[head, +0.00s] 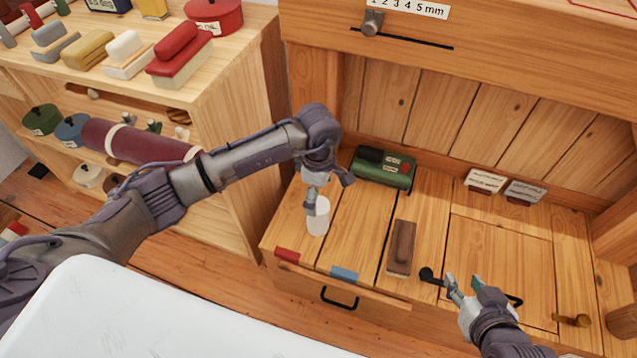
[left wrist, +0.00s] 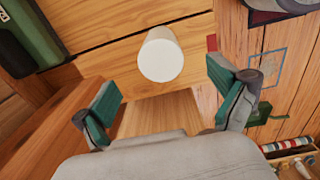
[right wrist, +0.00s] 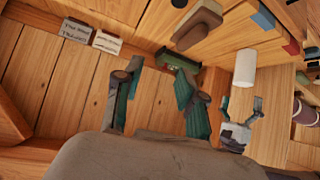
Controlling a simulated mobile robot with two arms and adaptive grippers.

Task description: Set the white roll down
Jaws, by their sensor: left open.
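The white roll (head: 319,218) stands upright on the left end of the wooden bench top (head: 345,233). My left gripper (head: 312,190) is open just above it. In the left wrist view the roll (left wrist: 160,56) shows its round end beyond the two spread fingers (left wrist: 165,100), with nothing gripped. In the right wrist view a small gap shows between the roll (right wrist: 245,68) and the left fingers (right wrist: 240,106). My right gripper (head: 465,290) is over the front of the bench; its fingers (right wrist: 155,98) are apart and empty in the right wrist view.
A green box-like object (head: 383,168) stands behind the roll, and a brown block (head: 401,247) lies to its right. Red (head: 287,254) and blue (head: 344,273) tabs mark the front edge. Two label cards (head: 486,181) stand at the back. A shelf unit (head: 235,110) is on the left.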

